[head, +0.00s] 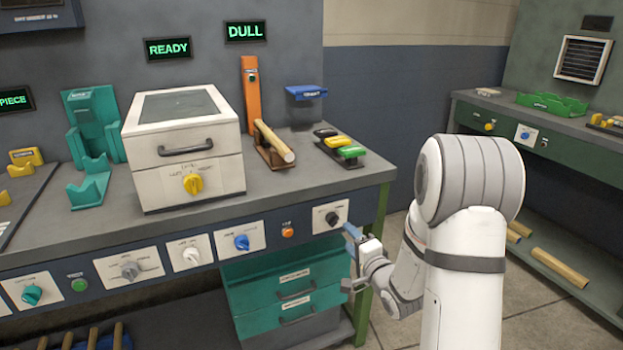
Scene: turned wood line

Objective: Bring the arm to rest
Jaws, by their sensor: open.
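My arm, white with grey bands, stands at the right of the head view, its upper part raised and its lower part reaching down and left. My gripper (350,258) is in front of the bench's right end, near a black knob (332,218) on the front panel. It is open, with nothing visible between its jaws. One jaw looks blue and the other grey. I cannot tell whether it touches the panel or the drawers.
The grey bench (330,190) holds a white box (183,150) with a yellow knob, and a wooden rod (274,142) on a brown rest. Teal drawers (285,290) stand below. A green bench (575,130) is at right. Floor shows between the benches.

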